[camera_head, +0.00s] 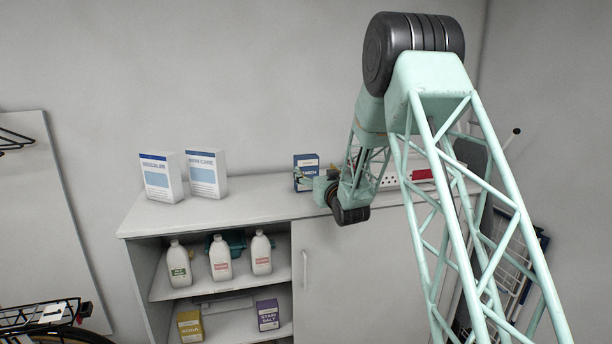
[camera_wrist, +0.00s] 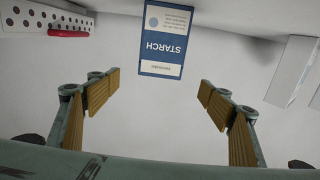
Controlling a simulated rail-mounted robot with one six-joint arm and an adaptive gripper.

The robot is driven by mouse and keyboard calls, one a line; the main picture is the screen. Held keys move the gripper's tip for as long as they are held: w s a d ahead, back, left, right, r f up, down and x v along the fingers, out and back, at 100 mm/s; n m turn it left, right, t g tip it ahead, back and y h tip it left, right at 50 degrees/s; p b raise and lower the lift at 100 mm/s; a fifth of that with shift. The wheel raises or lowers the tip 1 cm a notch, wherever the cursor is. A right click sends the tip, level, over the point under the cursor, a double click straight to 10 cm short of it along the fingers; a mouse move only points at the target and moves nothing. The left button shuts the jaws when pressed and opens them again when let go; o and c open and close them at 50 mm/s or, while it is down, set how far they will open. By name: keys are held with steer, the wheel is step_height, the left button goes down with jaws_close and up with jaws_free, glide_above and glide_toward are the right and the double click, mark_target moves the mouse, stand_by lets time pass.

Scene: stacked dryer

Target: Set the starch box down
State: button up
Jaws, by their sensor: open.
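The starch box (camera_head: 306,172), blue and white, stands upright on the white cabinet top (camera_head: 255,200) toward the back wall. It also shows in the wrist view (camera_wrist: 167,40), where its STARCH label appears upside down. My gripper (camera_wrist: 160,85) is open, with its two ribbed tan fingers wide apart and nothing between them. The box is beyond the fingertips, roughly in line with the gap and apart from both fingers. In the head view my wrist is just right of the box and the fingers are hard to make out.
Two white-and-blue boxes (camera_head: 160,177) (camera_head: 207,174) stand at the left of the cabinet top. A white perforated strip (camera_wrist: 40,18) with a red part lies on the other side of the starch box. Bottles (camera_head: 221,258) and more boxes (camera_head: 268,315) fill the open shelves below.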

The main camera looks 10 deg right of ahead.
mark_target(308, 161)
steer(key=shift+w, duration=0.1)
steer(key=shift+w+a+p, duration=0.2)
steer(key=shift+w, duration=1.9)
steer(key=shift+w+a+p, duration=0.15)
steer(key=shift+w+a, duration=0.05)
steer(key=shift+w, duration=1.9)
steer(key=shift+w+a+p, duration=0.15)
steer(key=shift+w+p, duration=0.05)
steer(key=shift+w, duration=1.1)
steer(key=shift+w+a+p, duration=0.1)
steer(key=shift+w+p, duration=0.1)
steer(key=shift+w, duration=1.05)
steer(key=shift+c, duration=0.7)
steer(key=c, duration=1.4)
steer(key=shift+o, duration=0.2)
steer(key=shift+r, duration=0.2)
